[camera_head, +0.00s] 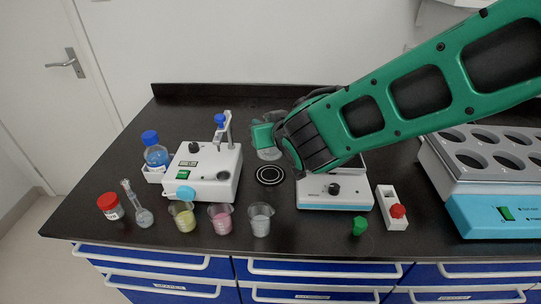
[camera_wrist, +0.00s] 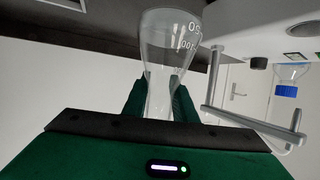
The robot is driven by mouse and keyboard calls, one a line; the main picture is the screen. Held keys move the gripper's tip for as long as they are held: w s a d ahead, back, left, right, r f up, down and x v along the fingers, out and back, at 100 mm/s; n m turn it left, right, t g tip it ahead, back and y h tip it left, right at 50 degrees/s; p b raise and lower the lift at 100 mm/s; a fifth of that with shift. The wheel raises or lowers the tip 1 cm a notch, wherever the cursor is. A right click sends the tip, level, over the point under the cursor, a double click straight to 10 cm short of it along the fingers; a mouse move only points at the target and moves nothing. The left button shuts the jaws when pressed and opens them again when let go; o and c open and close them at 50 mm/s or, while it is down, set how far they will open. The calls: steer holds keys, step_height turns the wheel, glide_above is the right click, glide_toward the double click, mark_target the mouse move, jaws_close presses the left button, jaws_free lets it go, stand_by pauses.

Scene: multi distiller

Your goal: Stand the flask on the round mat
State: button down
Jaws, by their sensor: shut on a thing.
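The flask (camera_wrist: 170,45) is clear glass with printed volume marks, and it fills the middle of the wrist view. My gripper (camera_wrist: 160,100) is shut on its narrow neck. The wrist view is upside down, and the flask hangs upright below my fingers. In the head view, my gripper (camera_head: 264,136) is above and behind the round mat, with the lower part of the flask (camera_head: 269,154) showing beneath it. The round mat (camera_head: 270,175) is black with a pale ring and lies bare on the bench. I cannot tell whether the flask touches the bench.
A white device (camera_head: 204,172) with a rod stands left of the mat, and a hotplate (camera_head: 334,198) stands close on its right, partly behind my arm. Cups of yellow (camera_head: 183,217), pink (camera_head: 220,218) and clear liquid (camera_head: 261,220) stand in front.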

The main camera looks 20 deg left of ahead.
mark_target(274, 153)
step_height(274, 153, down, 8)
steer(key=shift+r, duration=0.15)
steer(key=c, duration=1.4)
jaws_free()
steer(key=shift+d, duration=0.1)
steer(key=v, duration=1.2)
